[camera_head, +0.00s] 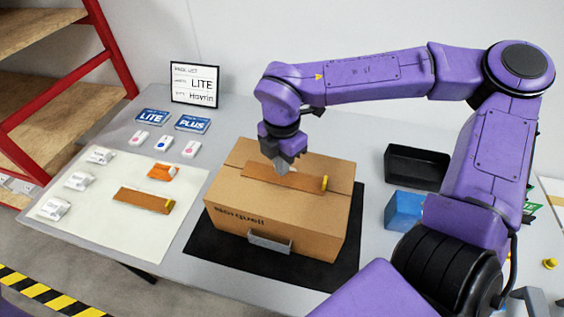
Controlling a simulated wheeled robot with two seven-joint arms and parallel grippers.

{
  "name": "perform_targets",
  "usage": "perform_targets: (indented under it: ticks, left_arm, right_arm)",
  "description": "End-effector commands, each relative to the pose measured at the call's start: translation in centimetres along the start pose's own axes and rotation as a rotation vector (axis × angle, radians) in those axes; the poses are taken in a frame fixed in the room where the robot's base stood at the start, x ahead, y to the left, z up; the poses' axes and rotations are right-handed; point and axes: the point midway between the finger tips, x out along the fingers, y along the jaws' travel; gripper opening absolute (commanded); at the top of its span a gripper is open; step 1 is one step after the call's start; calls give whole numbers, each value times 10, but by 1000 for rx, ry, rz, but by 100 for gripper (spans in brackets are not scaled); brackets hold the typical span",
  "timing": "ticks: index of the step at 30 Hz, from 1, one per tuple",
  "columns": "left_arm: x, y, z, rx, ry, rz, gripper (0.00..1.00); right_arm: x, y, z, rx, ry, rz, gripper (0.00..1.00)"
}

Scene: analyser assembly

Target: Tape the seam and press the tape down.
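A closed cardboard box (232,197) stands on a black mat (211,247). A brown tape strip (305,181) with a yellow end lies along the seam on its top. My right gripper (281,168) points down at the middle of this strip. Its fingertips look close together and at or just above the tape; exact contact cannot be told. The fingers hide a short part of the strip. A second brown strip (140,199) with a yellow end lies on the white mat (110,233) at the left. My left gripper is not in view.
Small white packs (79,181) and an orange item (163,172) lie on or near the white mat. LITE and PLUS cards (192,124) and a framed sign (194,85) are behind. A black tray (413,167) and a blue bin (404,210) stand right of the box.

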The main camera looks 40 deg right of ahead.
Motion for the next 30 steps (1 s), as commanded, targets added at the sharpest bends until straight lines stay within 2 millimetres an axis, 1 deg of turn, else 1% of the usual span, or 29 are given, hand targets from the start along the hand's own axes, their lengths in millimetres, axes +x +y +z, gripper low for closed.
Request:
perform_targets:
  ticks: [14,30]
  left_arm:
    - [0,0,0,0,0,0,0]
    - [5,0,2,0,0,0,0]
  right_arm:
    - [0,0,0,0,0,0,0]
    - [7,0,0,0,0,0,0]
